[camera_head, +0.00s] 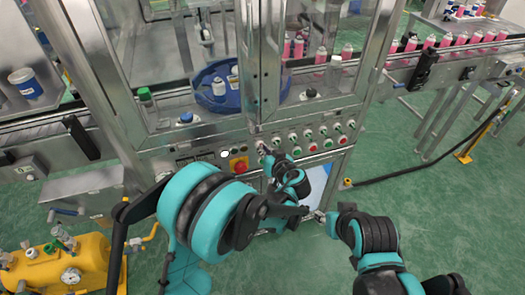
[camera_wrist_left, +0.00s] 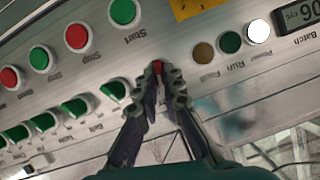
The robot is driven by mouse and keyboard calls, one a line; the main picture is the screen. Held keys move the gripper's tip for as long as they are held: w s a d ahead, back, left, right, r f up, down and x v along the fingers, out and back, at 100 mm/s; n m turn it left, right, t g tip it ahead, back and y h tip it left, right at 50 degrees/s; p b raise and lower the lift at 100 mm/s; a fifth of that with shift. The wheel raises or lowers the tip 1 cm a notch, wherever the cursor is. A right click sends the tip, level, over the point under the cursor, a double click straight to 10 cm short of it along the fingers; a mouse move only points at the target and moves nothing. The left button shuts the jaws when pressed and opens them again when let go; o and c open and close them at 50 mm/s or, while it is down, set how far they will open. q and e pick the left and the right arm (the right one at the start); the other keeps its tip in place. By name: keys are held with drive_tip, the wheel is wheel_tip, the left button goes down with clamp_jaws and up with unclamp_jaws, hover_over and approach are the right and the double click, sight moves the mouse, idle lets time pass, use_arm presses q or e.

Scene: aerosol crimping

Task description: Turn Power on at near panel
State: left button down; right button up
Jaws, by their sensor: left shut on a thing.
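The near panel (camera_head: 210,157) is a grey metal face on the front of the machine. In the left wrist view, the panel (camera_wrist_left: 190,28) appears upside down. My left gripper (camera_head: 263,148) is at the panel, just right of its indicator lamps. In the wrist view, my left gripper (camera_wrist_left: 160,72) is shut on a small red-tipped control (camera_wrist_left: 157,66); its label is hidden. The white lamp (camera_wrist_left: 258,31) marked Power looks bright; the green Run lamp (camera_wrist_left: 230,42) and brown Fault lamp (camera_wrist_left: 203,52) look dull. My right gripper (camera_head: 319,215) is below right of the panel, its fingers unclear.
A red emergency button (camera_head: 239,165) on yellow sits left of my left gripper. Several green and red buttons line the panel, including Start (camera_wrist_left: 123,11) and Stop (camera_wrist_left: 77,36). Glass doors (camera_head: 310,70) rise above. A yellow tank (camera_head: 75,265) stands at lower left.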

use_arm(q)
drive_tip(key=shift+d+f+m+y+b, duration=0.1)
drive_tip(key=shift+d+m+y+b, duration=0.1)
drive_tip(key=shift+m+y, duration=0.25)
drive_tip(key=shift+d+m+y+b, duration=0.1)
drive_tip(key=shift+m+y+b, duration=0.15)
drive_tip(key=shift+m, duration=0.4)
drive_tip(key=shift+a, duration=0.1)
drive_tip(key=c, duration=1.7)
unclamp_jaws()
wheel_tip(320, 180, up, 10)
drive_tip(key=shift+r, duration=0.1)
